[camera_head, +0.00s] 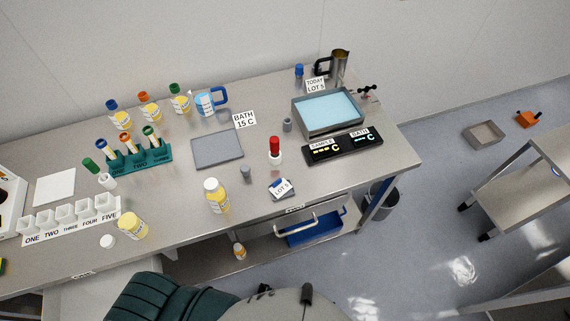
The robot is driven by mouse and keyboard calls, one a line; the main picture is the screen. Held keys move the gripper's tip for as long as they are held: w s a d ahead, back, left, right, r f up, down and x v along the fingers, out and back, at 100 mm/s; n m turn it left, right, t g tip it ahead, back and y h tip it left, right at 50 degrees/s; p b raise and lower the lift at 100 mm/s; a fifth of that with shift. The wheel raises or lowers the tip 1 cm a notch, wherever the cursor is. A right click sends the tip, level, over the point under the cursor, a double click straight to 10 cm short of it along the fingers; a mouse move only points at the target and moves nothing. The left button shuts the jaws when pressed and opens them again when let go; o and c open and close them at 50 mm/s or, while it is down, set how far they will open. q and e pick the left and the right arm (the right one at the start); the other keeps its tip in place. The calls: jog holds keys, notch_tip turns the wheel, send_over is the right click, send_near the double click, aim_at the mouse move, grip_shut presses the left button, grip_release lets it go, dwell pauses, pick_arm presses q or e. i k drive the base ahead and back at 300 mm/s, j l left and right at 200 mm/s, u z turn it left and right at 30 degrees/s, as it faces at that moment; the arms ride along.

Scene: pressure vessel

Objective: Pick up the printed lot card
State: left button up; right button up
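A small white card printed "LOT 5" (281,188) sits tilted near the front edge of the bench, right of the middle. Another white card, printed "TODAY LOT 5" (315,84), stands at the back of the bench, behind the blue-filled tray. Neither of my grippers is in view.
The bench (330,178) also holds a red-capped bottle (274,151), a yellow-labelled bottle (216,195), a grey mat (217,150), a blue-filled bath tray (328,112) and a black display (342,147). A teal tube rack (134,160) stands left. Bare bench surrounds the front card.

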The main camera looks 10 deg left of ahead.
aim_at(280, 186)
jog(key=l+u, duration=0.15)
jog(key=u, duration=0.2)
jog(key=i+l+u, duration=0.1)
jog(key=u, duration=0.3)
